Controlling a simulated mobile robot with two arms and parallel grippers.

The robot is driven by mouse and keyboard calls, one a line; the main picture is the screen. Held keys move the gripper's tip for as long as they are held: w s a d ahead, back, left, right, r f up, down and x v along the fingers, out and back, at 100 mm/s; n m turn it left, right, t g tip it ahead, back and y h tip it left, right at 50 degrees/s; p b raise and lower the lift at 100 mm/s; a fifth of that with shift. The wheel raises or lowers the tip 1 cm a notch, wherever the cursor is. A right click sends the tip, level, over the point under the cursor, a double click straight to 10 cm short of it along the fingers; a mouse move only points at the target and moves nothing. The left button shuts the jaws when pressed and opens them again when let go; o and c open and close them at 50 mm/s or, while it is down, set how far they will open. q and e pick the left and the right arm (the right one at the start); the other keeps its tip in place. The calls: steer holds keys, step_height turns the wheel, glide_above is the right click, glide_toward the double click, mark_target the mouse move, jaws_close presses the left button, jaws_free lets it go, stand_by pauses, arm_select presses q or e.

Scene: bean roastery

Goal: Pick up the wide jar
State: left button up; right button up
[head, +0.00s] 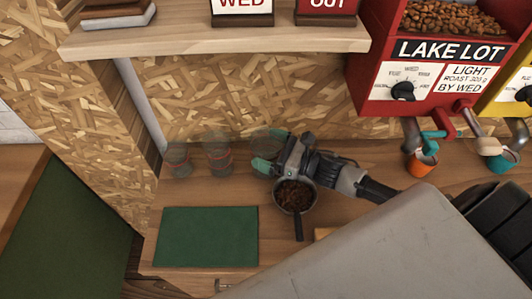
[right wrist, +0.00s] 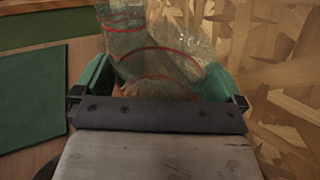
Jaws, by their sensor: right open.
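Three clear glass jars with red bands stand in a row on the wooden counter in the head view. The wide jar (head: 266,143) is the rightmost, partly hidden by my right gripper (head: 270,152). The other two are a left jar (head: 178,161) and a middle jar (head: 219,157). In the right wrist view the green fingers are spread, with the wide jar (right wrist: 160,72) between and just beyond them. I cannot tell whether they touch its glass. Another jar (right wrist: 121,18) shows behind it. My left gripper is not in view.
A pan of dark beans (head: 295,195) sits just below my right gripper. A green mat (head: 205,236) lies front left. A wooden shelf (head: 200,42) overhangs the counter. A red dispenser (head: 424,68) and an orange cup (head: 421,165) are at right.

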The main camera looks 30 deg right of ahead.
steer(key=shift+c, duration=0.2)
steer(key=c, duration=0.7)
